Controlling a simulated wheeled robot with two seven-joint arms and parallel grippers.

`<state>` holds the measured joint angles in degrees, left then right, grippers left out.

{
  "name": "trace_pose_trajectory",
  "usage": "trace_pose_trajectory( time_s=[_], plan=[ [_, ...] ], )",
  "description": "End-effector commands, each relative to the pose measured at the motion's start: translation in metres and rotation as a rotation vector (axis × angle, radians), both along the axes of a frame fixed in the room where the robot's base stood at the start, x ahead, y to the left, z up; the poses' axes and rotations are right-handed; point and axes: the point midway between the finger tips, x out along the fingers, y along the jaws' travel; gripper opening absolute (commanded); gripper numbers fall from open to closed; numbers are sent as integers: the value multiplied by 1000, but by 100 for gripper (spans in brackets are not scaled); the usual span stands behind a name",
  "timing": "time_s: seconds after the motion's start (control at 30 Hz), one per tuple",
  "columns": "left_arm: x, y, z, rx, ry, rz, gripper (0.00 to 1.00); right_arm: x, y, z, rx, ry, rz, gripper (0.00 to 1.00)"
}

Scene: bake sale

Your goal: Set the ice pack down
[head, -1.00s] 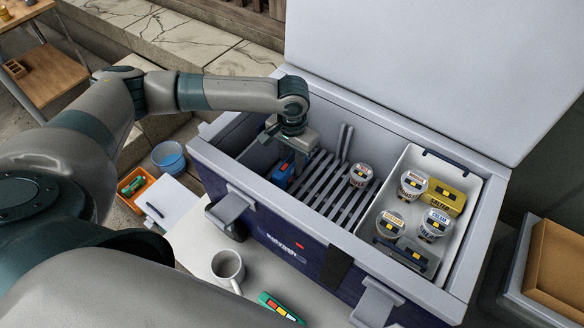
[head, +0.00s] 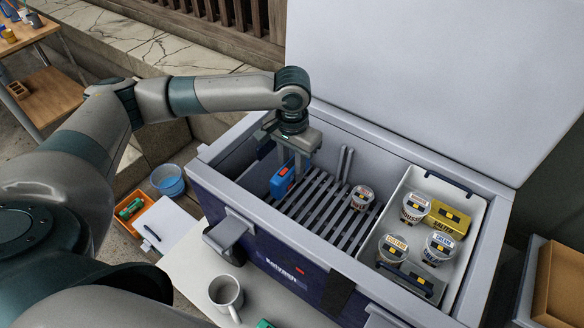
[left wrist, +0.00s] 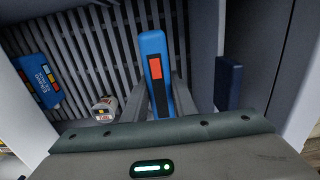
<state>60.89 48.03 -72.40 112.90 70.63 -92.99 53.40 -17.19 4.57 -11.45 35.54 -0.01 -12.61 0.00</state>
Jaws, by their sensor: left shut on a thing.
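My left gripper (head: 292,158) is inside the open cooler (head: 262,218), at its left end. It is shut on a blue ice pack (head: 283,180) with a red-orange patch. In the left wrist view the ice pack (left wrist: 155,70) stands on edge between the fingers, over the slatted floor (left wrist: 95,50). I cannot tell whether its lower edge touches the slats. My right gripper is not in view.
A small tub (head: 362,197) stands on the slats right of the ice pack. A white tray (head: 459,278) with tubs and packets fills the cooler's right end. A dark blue slab (left wrist: 228,82) is beside the wall. The lid (head: 420,80) is raised.

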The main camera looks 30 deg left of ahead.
Motion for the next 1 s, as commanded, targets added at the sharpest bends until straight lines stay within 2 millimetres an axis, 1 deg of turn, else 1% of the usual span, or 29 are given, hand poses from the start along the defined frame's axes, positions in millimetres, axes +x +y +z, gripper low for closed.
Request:
trace_pose_trajectory(
  time_s=[0.3,0.37,0.47,0.57,0.67,0.73,0.8,0.9,1.0],
  plan=[
    [0,-1,1,-1,-1,0,0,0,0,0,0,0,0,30],
    [0,-3,1,-2,-1,0,0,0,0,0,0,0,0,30],
    [-1,-13,6,-8,-1,5,0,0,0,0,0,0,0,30],
    [-4,-33,13,-17,-1,14,0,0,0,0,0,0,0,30],
    [-10,-61,25,-29,1,28,0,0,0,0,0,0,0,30],
    [-16,-85,35,-36,1,42,0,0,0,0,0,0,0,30],
    [-25,-108,47,-38,3,57,0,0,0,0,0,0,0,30],
    [-39,-138,62,-35,5,79,0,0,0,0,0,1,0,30],
    [-54,-161,75,-25,4,101,0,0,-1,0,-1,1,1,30]
  ],
)
